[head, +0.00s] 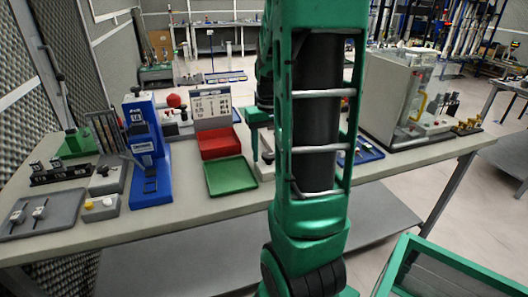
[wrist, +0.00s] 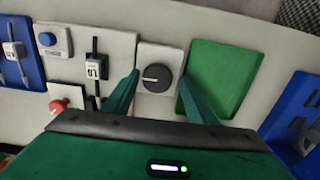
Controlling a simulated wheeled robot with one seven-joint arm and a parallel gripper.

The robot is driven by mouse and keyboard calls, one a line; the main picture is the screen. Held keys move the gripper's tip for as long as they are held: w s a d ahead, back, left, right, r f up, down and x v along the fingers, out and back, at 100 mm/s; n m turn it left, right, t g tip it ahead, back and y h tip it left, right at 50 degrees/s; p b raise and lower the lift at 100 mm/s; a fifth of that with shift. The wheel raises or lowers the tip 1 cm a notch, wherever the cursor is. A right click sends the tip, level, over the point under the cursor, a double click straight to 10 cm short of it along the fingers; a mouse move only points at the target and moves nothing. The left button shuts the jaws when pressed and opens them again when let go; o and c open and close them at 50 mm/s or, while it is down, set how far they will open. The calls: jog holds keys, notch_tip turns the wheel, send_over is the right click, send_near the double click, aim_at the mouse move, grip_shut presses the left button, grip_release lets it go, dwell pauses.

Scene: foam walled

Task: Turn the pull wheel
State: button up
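A black round wheel (wrist: 157,78) with a white line across its face sits on a small white box (wrist: 174,55) in the wrist view; it looks like the pull wheel. My gripper (wrist: 158,84) is open, with one green finger on each side of the wheel in the picture. Nothing is between the fingers except the view of the wheel below. I cannot tell whether the fingers touch the box. In the head view, my arm hides the wheel; my gripper (head: 258,135) shows partly at the arm's left edge, over the table.
A green tray (wrist: 222,72) lies right of the wheel. In the head view, a blue press (head: 145,135) and a clear-sided cabinet (head: 388,98) stand on the table (head: 180,222).

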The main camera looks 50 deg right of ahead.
aim_at(267, 154)
jog(key=shift+d, duration=0.1)
jog(key=shift+r, duration=0.1)
jog(key=shift+r, duration=0.3)
notch_tip(267, 154, up, 10)
dwell(0.3)
dwell(0.5)
jog(key=s+a+f, duration=0.4)
jog(key=s+a, duration=0.3)
jog(key=a, duration=0.1)
jog(key=s+a+f, duration=0.4)
jog(key=s+a, duration=0.3)
jog(key=a, duration=0.1)
jog(key=shift+a+f, duration=0.2)
jog(key=shift+a, duration=0.05)
